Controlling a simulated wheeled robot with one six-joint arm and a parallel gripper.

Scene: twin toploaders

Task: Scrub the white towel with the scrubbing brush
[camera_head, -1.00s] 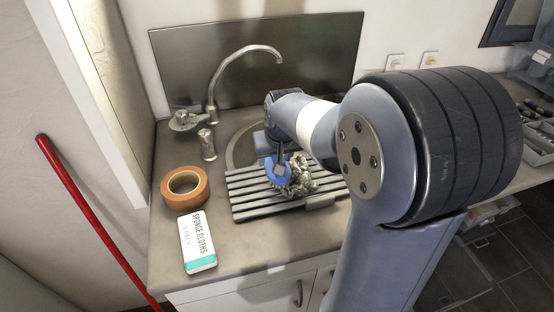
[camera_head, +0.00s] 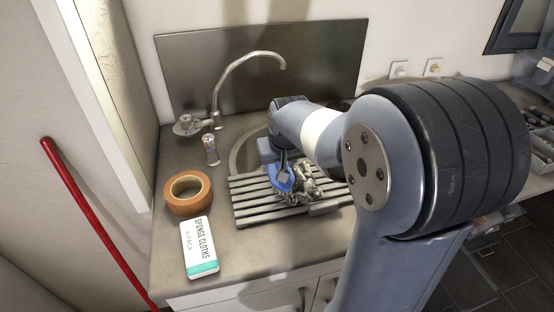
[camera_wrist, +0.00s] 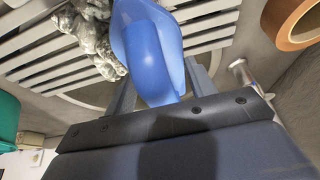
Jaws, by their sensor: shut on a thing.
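The blue scrubbing brush (camera_wrist: 147,45) is between the two fingers of my gripper (camera_wrist: 160,95) in the wrist view, and the gripper is shut on its handle. In the head view the blue brush (camera_head: 279,180) is over the slatted rack, right beside the crumpled towel. The towel (camera_head: 298,186) looks greyish white with dark patches and lies bunched on the rack. It also shows at the upper left of the wrist view (camera_wrist: 92,38). I cannot tell whether the bristles touch the towel. My arm hides part of the rack and sink.
The slatted rack (camera_head: 262,211) lies over the round sink (camera_head: 240,158). A tape roll (camera_head: 187,205) and a sponge cloth box (camera_head: 200,248) stand on the counter at left. The faucet (camera_head: 216,100) and a small shaker (camera_head: 211,150) are behind. A red pole (camera_head: 92,217) leans at far left.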

